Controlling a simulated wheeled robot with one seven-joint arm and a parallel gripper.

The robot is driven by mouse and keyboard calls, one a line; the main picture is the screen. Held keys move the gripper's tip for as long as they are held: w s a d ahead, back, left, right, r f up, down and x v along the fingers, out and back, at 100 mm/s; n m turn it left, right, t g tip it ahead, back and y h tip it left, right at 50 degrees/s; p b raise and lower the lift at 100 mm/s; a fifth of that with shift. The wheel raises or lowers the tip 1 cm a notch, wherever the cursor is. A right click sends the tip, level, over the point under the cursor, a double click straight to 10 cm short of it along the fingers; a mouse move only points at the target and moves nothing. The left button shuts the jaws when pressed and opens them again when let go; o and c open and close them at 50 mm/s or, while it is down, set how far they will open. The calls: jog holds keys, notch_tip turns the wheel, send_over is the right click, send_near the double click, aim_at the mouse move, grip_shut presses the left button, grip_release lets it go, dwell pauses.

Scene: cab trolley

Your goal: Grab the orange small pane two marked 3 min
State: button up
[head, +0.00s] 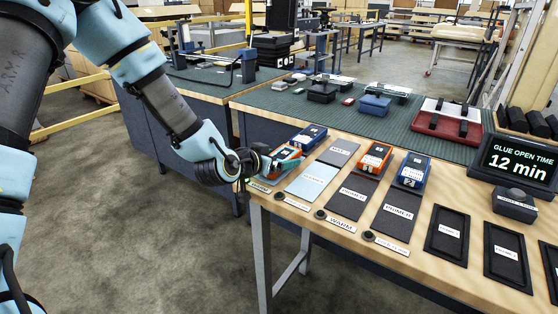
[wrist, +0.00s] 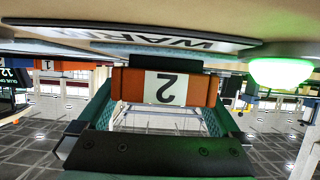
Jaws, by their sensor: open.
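An orange small pane (head: 287,156) marked 2 lies at the near left of the workbench. In the wrist view the orange pane (wrist: 190,88) shows upside down, with a white label bearing the 2. My gripper (head: 274,163) reaches it from the left, low at the table edge. In the wrist view the teal fingers of my gripper (wrist: 163,100) are open, one on each side of the pane. I cannot tell whether they touch it. No "3 min" mark is legible on the pane.
A blue pane (head: 309,135) stands just behind. Another orange pane (head: 375,157) and a blue pane (head: 412,169) stand to the right, behind dark primer pads. A WARM label (head: 340,222) and black knobs line the front edge. A display (head: 515,162) reads 12 min.

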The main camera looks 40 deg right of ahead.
jog(key=shift+r, duration=0.1)
grip_shut()
dwell(0.7)
